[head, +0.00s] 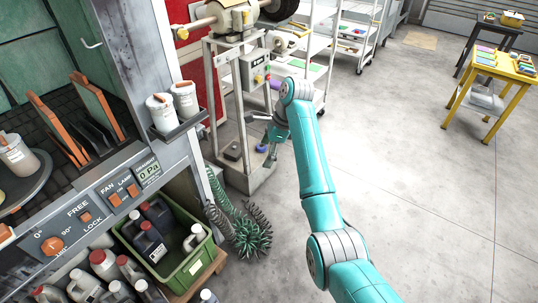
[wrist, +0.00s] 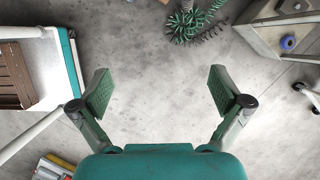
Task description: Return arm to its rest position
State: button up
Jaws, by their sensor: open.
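My teal arm reaches forward from the bottom right of the head view. My gripper (head: 260,134) is at its far end, in front of the lower frame of the buffing machine (head: 243,60). In the wrist view my gripper (wrist: 161,92) is open, its two green-padded fingers wide apart with only bare floor between them. It holds nothing. A dark buffing wheel (head: 279,8) sits at the top of the machine, partly cut off by the picture edge. A small purple round item (head: 262,148) lies on the machine's base and also shows in the wrist view (wrist: 288,42).
A green spiky coil (head: 252,238) lies on the floor near a green crate of bottles (head: 188,262). A grey cabinet with a control panel (head: 110,190) fills the left. White shelves (head: 330,40) stand behind, a yellow table (head: 503,66) far right. The floor at right is clear.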

jog(key=s+d+f+n+t, duration=0.2)
jog(key=s+f, duration=0.3)
jog(key=f, duration=0.6)
jog(key=s+d+f+n+t, duration=0.1)
jog(key=s+d+f+t, duration=0.3)
jog(key=f, duration=0.8)
jog(key=s+d+f+n+t+h, duration=0.15)
jog(key=s+f, duration=0.25)
jog(key=s, duration=0.5)
jog(key=s+d+f+n, duration=0.2)
jog(key=s+d+f, duration=0.15)
jog(key=s, duration=0.45)
jog(key=s+d+r+n+t+h, duration=0.1)
jog(key=s+d+r+n+t, duration=0.15)
jog(key=s, duration=0.75)
jog(key=s+d+r+n+t+h, duration=0.1)
jog(key=s+d+r+n, duration=0.2)
jog(key=s, duration=0.8)
jog(key=s+r+n+t, duration=0.2)
jog(key=s+r, duration=0.4)
jog(key=r, duration=0.4)
jog(key=s+r+n+t, duration=0.1)
jog(key=s+r+n, duration=0.2)
jog(key=s+r, duration=0.4)
notch_tip(320, 180, up, 3)
jog(key=shift+r+n+t+h, duration=0.2)
jog(key=shift+n+t+h, duration=0.15)
jog(key=shift+n+t, duration=0.05)
